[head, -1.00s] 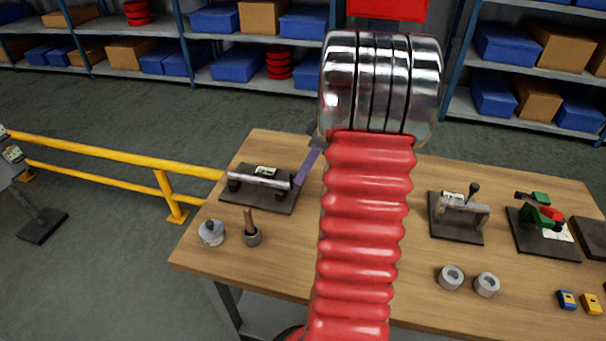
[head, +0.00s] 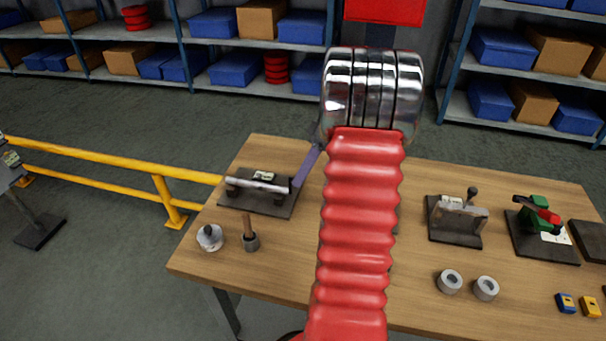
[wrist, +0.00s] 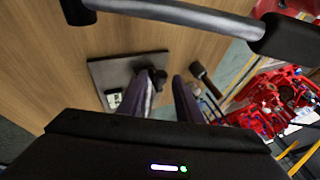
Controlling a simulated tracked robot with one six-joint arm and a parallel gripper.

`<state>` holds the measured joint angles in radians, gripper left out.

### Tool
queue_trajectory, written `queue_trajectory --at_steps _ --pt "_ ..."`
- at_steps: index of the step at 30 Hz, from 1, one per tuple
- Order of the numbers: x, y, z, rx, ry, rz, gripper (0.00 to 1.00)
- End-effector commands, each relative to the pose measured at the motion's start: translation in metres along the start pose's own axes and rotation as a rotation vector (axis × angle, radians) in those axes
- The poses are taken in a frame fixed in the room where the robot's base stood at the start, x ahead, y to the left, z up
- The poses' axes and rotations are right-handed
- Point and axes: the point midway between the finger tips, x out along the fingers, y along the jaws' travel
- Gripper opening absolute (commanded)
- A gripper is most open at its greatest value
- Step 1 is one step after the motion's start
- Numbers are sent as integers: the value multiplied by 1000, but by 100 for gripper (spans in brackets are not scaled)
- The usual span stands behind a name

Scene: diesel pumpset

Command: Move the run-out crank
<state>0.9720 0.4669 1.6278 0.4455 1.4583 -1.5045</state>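On the left of the bench stands what looks like the run-out crank (head: 258,184), a silver bar with dark ends on a dark base plate.
A yellow rail (head: 110,155) runs left. Red machinery (wrist: 265,105) shows in the wrist view.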

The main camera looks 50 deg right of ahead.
Motion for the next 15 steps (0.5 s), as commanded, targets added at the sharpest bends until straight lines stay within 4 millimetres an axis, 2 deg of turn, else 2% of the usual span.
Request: queue_trajectory --at_steps 10,15 --pt "-2 0 0 0 0 1 36" --pt "-14 0 0 0 0 2 36"
